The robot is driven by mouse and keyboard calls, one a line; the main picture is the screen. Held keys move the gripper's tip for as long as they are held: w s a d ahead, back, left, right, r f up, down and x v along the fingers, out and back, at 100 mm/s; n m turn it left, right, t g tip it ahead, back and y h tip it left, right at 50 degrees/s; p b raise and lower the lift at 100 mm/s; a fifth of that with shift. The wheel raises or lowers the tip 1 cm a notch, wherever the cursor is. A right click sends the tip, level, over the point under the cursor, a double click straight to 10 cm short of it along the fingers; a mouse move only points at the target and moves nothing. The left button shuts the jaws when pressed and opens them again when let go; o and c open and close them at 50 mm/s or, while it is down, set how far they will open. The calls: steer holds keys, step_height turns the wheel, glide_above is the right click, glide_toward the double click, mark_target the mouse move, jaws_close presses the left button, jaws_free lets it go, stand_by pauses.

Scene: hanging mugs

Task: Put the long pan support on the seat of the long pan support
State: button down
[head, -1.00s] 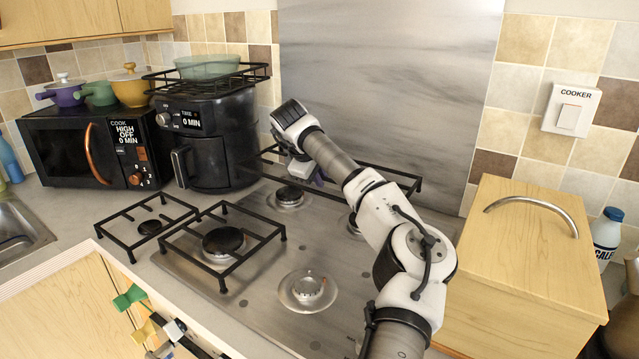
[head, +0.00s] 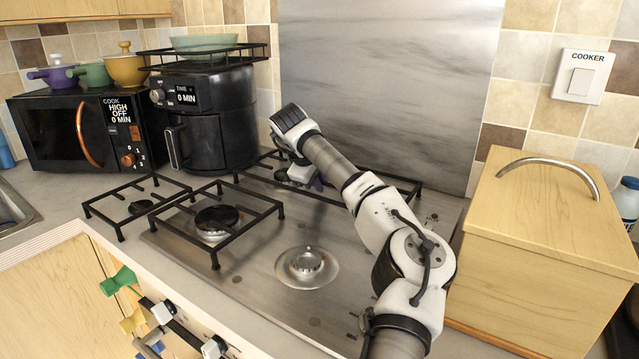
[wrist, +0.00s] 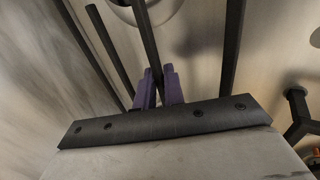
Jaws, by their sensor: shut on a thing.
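The long pan support (head: 402,183) is a black bar frame over the back of the steel hob, against the grey splashback. My gripper (head: 318,184) reaches it from the front right. In the wrist view my gripper's purple fingers (wrist: 159,88) are closed around one dark bar of the long pan support (wrist: 148,45). The support's left part is partly hidden behind my gripper. The seat is not clearly marked; the back of the hob (head: 432,215) lies beneath the support. I cannot tell whether the support's feet touch the hob.
A square pan support (head: 250,205) stands around the front-left burner, with a smaller one (head: 125,196) beside it. The front burner (head: 306,264) is uncovered. An air fryer (head: 210,135) carrying a rack and green bowl stands back left. A wooden bread bin (head: 540,240) stands at right.

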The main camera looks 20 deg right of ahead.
steer(key=shift+f, duration=0.15)
stand_by(0.6)
steer(key=c, duration=1.4)
jaws_free()
steer(key=shift+f, duration=0.1)
steer(key=b+v, duration=0.3)
steer(key=v, duration=1.1)
